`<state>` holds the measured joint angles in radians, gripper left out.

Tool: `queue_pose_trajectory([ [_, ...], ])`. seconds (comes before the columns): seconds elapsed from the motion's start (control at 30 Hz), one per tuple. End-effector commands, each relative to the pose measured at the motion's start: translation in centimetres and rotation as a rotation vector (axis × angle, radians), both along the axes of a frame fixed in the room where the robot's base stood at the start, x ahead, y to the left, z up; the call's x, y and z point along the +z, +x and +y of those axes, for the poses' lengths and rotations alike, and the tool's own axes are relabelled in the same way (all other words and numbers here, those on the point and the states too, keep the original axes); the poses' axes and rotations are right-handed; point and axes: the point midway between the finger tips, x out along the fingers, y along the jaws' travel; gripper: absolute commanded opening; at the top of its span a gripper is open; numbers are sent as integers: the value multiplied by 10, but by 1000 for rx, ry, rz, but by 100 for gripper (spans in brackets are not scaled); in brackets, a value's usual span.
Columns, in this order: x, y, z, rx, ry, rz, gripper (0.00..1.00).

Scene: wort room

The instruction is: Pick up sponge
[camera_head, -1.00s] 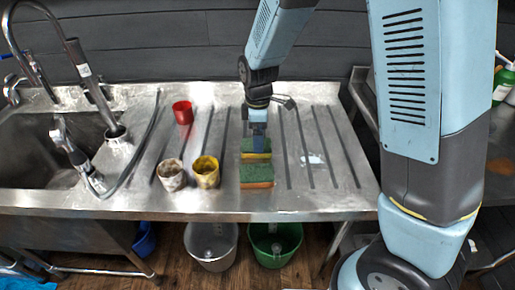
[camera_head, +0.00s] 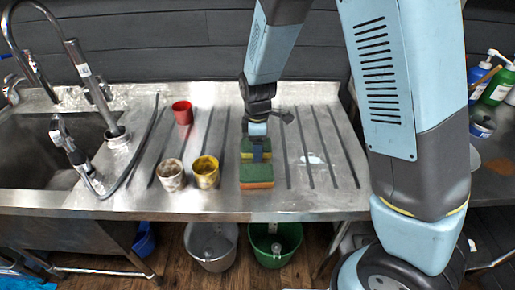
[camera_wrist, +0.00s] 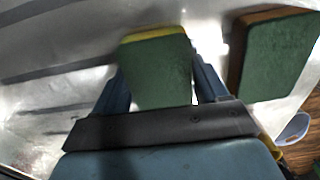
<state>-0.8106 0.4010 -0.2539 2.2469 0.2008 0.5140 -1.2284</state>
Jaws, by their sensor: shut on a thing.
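A green and yellow sponge (camera_wrist: 158,75) is between the two blue fingers of my gripper (camera_wrist: 162,90) in the wrist view. My gripper is shut on it. In the head view the gripper (camera_head: 257,152) hangs over the draining board, and its fingers partly hide this sponge (camera_head: 247,145). A second sponge, green with an orange-brown side (camera_head: 257,175), lies just in front, nearer the board's front edge. It also shows at the right of the wrist view (camera_wrist: 275,55). I cannot tell whether the held sponge is clear of the steel.
On the steel draining board (camera_head: 320,185), left of the sponges, stand a yellow cup (camera_head: 206,173), a whitish cup (camera_head: 171,176) and a red cup (camera_head: 182,112). A sink (camera_head: 35,150) with a tap is at left. Grey (camera_head: 212,245) and green buckets (camera_head: 275,243) stand below.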

Motion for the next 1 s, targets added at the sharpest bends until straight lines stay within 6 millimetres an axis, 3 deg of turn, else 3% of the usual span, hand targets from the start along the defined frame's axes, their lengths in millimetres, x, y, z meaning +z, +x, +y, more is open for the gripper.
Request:
queue_pose_trajectory([
  [0.23,0,0,0,0,0,0,41],
  [0.57,8,1,1,1,2,-3,40],
  [0.73,32,1,1,1,3,-4,40],
  [1.0,72,-33,-8,1,3,-3,40],
])
